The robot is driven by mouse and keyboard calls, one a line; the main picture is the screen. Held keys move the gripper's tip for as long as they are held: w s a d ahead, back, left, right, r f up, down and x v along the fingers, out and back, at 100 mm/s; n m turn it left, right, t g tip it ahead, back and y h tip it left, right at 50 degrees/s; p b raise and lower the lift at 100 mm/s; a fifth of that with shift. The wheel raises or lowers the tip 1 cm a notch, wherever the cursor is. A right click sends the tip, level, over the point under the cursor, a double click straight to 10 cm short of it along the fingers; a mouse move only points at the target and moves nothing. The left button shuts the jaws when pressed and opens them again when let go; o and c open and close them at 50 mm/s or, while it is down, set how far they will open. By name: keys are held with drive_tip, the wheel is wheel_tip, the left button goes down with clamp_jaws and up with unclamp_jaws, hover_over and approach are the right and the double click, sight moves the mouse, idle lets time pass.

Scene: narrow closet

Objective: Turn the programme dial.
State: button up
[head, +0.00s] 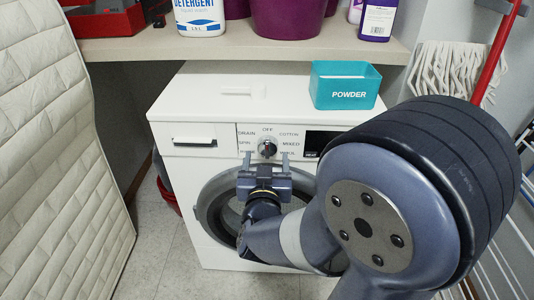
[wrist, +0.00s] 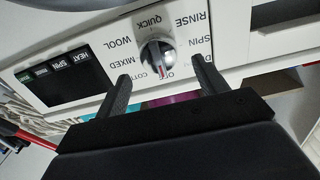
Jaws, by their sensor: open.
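The programme dial (head: 268,148) is a round silver knob on the front panel of the white washing machine (head: 190,105). It also shows in the wrist view (wrist: 157,54), ringed by printed labels such as OFF, MIXED, WOOL, QUICK, RINSE and SPIN. A red mark on the knob points toward the OFF label, which appears low in the wrist view. My gripper (head: 265,162) is open and empty, just in front of and slightly below the dial. In the wrist view its fingers (wrist: 161,72) stand on either side of the knob's lower part, apart from it.
A dark display (wrist: 65,72) sits beside the dial. A teal POWDER box (head: 345,88) stands on the machine's top. A shelf (head: 130,50) above holds a detergent bottle (head: 199,15) and purple tubs. A quilted panel (head: 55,130) stands at left, a mop (head: 455,70) at right.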

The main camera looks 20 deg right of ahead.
sight(267, 151)
drive_tip(key=shift+x, duration=1.75)
drive_tip(key=shift+c, duration=0.3)
drive_tip(key=c, duration=0.9)
